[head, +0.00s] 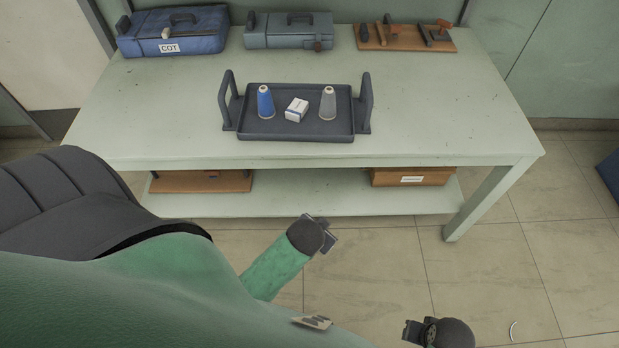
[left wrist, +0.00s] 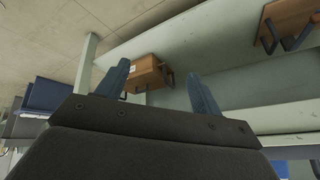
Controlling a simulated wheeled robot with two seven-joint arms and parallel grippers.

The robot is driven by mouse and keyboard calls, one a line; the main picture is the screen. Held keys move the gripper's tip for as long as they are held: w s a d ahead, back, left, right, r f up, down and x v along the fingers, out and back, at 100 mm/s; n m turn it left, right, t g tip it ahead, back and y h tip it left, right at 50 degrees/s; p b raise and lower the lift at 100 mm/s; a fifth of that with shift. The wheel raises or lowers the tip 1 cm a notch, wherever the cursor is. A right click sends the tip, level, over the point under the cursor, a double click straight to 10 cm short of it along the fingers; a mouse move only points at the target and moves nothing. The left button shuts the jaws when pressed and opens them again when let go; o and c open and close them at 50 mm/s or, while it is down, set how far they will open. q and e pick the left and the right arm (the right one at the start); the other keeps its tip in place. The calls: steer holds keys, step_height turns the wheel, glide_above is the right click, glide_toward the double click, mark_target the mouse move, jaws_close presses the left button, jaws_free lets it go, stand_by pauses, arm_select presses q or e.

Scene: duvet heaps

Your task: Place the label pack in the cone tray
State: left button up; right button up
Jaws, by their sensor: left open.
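A dark grey tray (head: 297,128) with tall side handles stands on the table in the head view. In it stand a blue cone (head: 265,102) on the left and a grey cone (head: 328,103) on the right. A small white box with blue edges (head: 296,109), which looks like the label pack, lies between the cones, tilted to the picture. My left gripper (head: 325,234) is in front of the table, apart from the tray. In the left wrist view its fingers (left wrist: 158,75) are spread and empty. My right gripper (head: 412,332) is low at the bottom edge, its jaws unclear.
On the pale green table (head: 440,120) stand a blue case (head: 172,30) marked COT, a grey case (head: 288,31) and a wooden board with tools (head: 405,37) at the back. The lower shelf (head: 310,190) holds a brown box (head: 412,176). Tabletop beside the tray is clear.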

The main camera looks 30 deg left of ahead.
arm_select(q)
steer(key=s+d+f+g+h, duration=0.1)
steer(key=s+d+f+g, duration=0.1)
steer(key=s, duration=1)
steer(key=d+g, duration=0.1)
steer(key=g, duration=0.1)
steer(key=shift+d+f+g+h, duration=0.2)
steer(key=shift+f+g+h, duration=0.1)
steer(key=shift+g+h, duration=0.1)
